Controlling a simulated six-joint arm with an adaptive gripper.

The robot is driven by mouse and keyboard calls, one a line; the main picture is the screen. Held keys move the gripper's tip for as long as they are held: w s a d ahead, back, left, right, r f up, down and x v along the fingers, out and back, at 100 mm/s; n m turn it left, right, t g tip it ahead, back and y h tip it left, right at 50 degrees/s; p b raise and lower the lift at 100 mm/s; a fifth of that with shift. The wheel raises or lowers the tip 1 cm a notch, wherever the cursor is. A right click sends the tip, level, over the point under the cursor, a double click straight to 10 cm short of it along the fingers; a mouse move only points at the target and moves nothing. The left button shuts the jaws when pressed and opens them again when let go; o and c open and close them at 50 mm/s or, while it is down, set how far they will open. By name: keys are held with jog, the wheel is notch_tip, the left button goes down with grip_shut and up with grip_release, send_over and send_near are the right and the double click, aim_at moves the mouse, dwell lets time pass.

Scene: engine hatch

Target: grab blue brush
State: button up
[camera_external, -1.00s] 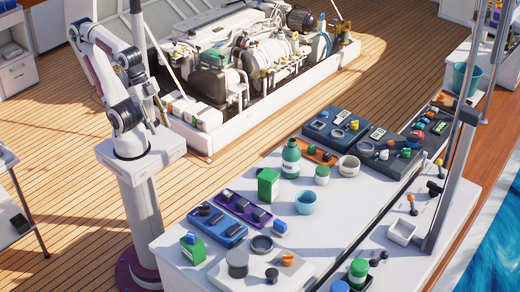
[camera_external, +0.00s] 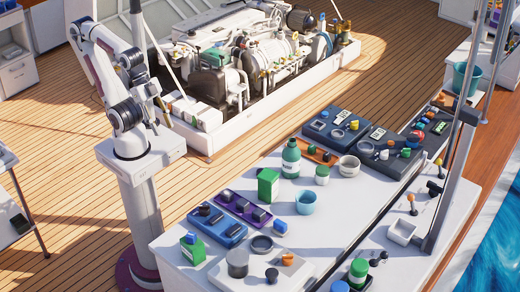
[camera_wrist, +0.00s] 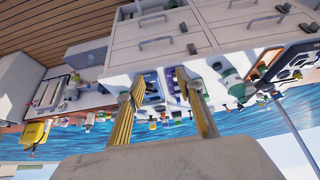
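I cannot surely pick out a blue brush. A blue tray-like piece (camera_external: 217,226) with dark parts on top lies on the near left of the white worktop, beside a similar purple piece (camera_external: 243,209). A small blue item (camera_external: 280,227) lies to their right. My gripper (camera_external: 162,112) is up beside my arm, left of the worktop and well apart from these things. In the wrist view, its two yellowish fingers (camera_wrist: 158,80) are spread with nothing held between them. The blue piece (camera_wrist: 153,88) and the purple piece (camera_wrist: 172,85) show beyond the fingers, tilted in view.
The white worktop (camera_external: 340,215) also holds a green bottle (camera_external: 291,158), a green box (camera_external: 268,185), a light-blue cup (camera_external: 305,202) and dark trays (camera_external: 337,128). An engine (camera_external: 245,60) sits behind in its hatch. Upright poles (camera_external: 455,140) stand at the right.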

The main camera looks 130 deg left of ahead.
jog(key=w+a+f+t, duration=0.2)
jog(key=w+f, duration=0.1)
jog(key=w, duration=1.4)
jog(key=w+a+f+t, duration=0.2)
jog(key=w+f+t, duration=0.1)
jog(key=w, duration=1.4)
jog(key=t, duration=0.1)
send_near(279, 222)
jog(key=shift+w+a, duration=0.1)
jog(key=shift+a, duration=0.15)
jog(key=shift+w+f, duration=0.35)
jog(key=shift+f, duration=0.1)
jog(key=shift+x, duration=1.3)
jog(key=shift+d+x, duration=0.1)
jog(key=shift+x, duration=1.2)
jog(key=shift+d+x, duration=0.15)
jog(key=shift+x, duration=1.15)
